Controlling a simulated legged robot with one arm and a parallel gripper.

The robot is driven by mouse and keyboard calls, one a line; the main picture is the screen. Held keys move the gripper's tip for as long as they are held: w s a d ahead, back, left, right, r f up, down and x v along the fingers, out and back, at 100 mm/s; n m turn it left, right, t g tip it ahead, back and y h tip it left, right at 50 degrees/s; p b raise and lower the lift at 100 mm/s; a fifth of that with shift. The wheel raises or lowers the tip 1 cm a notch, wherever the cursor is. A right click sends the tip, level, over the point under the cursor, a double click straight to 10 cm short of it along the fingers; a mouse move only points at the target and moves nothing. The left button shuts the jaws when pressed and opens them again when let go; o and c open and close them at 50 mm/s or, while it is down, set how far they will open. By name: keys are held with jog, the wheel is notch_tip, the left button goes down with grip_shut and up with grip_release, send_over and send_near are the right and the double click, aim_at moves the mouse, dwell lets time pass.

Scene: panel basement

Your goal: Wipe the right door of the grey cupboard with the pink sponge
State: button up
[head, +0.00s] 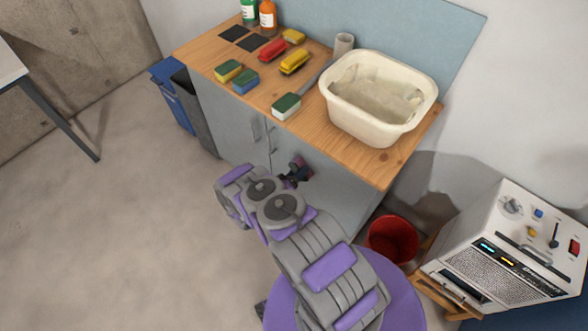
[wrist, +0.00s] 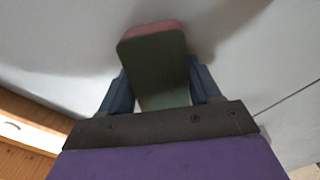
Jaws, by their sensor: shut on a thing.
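The grey cupboard (head: 228,121) stands under a wooden worktop, its two handles side by side at the middle. Its right door (head: 335,201) is partly hidden by my arm. My gripper (head: 298,172) is in front of that door, near its upper left part. In the wrist view my gripper (wrist: 160,88) is shut on the pink sponge (wrist: 150,31), which has a green layer towards me. The sponge's pink end faces the grey door surface (wrist: 255,55) and is at or very near it; contact is not certain. In the head view the sponge is mostly hidden.
Several other sponges, brushes, bottles and a cream basin (head: 375,136) stand on the worktop (head: 390,165). A red bucket (head: 392,238) and a white control unit (head: 520,245) are at the right. Bins (head: 172,92) stand left of the cupboard. The floor at left is clear.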

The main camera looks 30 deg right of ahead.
aim_at(309, 163)
jog(key=shift+s+d, duration=0.35)
jog(key=shift+s, duration=0.5)
jog(key=shift+r+p, duration=0.9)
jog(key=shift+p, duration=0.1)
jog(key=shift+w+a+f+b, duration=0.1)
jog(key=shift+w+a+b, duration=0.3)
jog(key=shift+w, duration=0.75)
jog(key=shift+w+a+r+b, duration=0.1)
jog(key=shift+w+a+b, duration=0.3)
jog(key=shift+w, duration=0.75)
jog(key=shift+w+a+f+b, duration=0.1)
jog(key=shift+w+a+b, duration=0.3)
jog(key=shift+w, duration=0.75)
jog(key=shift+r+p, duration=0.9)
jog(key=shift+r, duration=0.05)
jog(key=shift+s+d+p, duration=0.3)
jog(key=shift+s+p, duration=0.25)
jog(key=shift+s, duration=0.15)
jog(key=shift+s+d+f+p, duration=0.15)
jog(key=shift+s+d, duration=0.15)
jog(key=shift+s, duration=0.65)
jog(key=shift+s+d+r+p, duration=0.1)
jog(key=shift+s+d+p, duration=0.15)
jog(key=shift+s, duration=0.65)
jog(key=shift+s+d+f+p, duration=0.1)
jog(key=shift+s+d, duration=0.25)
jog(key=shift+s, duration=0.6)
jog(key=shift+a, duration=0.15)
jog(key=shift+v, duration=2.95)
